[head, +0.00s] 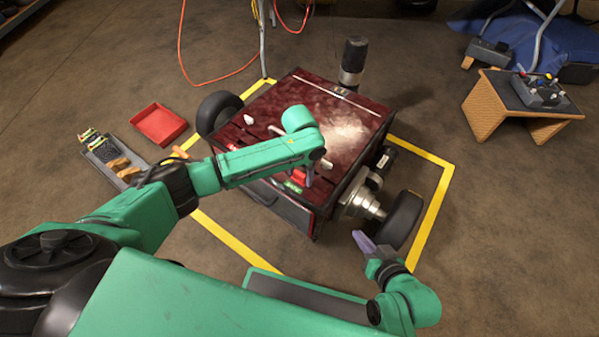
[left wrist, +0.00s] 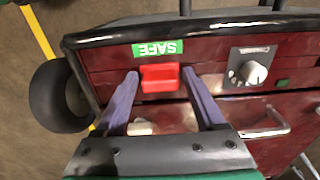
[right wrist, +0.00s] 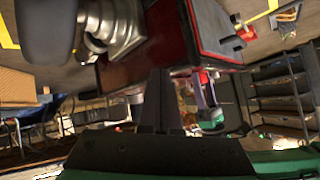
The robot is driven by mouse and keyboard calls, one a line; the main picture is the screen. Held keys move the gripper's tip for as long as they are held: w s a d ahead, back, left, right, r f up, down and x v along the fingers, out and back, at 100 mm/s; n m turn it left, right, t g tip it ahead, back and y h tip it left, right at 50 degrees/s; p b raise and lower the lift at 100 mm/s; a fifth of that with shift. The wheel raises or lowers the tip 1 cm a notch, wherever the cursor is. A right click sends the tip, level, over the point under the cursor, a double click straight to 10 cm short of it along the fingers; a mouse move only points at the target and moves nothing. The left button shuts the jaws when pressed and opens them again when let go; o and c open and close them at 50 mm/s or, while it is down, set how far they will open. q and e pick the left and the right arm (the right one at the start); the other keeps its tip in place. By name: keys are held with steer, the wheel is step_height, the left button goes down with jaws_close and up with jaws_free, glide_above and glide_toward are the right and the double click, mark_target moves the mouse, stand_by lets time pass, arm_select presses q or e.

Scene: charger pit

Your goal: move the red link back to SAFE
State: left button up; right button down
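The red link (left wrist: 160,78) is a small red block on the dark red front panel, right beside the green SAFE label (left wrist: 157,49), which reads upside down in the left wrist view. In the head view the red link (head: 299,174) is partly hidden by my left arm. My left gripper (left wrist: 160,73) is open, with its purple fingers on either side of the link; narrow gaps show, and I see no clear grip. My right gripper (head: 364,243) is shut and empty, low at the right front of the cart, near its wheel.
A dial (left wrist: 253,73) and a metal handle (left wrist: 265,123) sit on the panel beside the link. The dark red cart (head: 310,105) stands inside yellow floor lines. A red tray (head: 158,124) and a grey tool tray (head: 108,155) lie at left.

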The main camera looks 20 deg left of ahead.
arm_select(q)
steer(key=shift+o, duration=1)
step_height(320, 180, up, 8)
steer(key=p, duration=0.4)
step_height(320, 180, up, 7)
steer(key=p, duration=0.2)
steer(key=shift+f, duration=0.2)
arm_select(e)
steer(key=s+d+r+g+h, duration=0.5)
steer(key=s+d+r+g, duration=0.1)
steer(key=d, duration=0.6)
step_height(320, 180, up, 2)
steer(key=shift+s+d+r+g, duration=0.15)
steer(key=shift+s+g, duration=0.05)
steer(key=shift+g, duration=0.4)
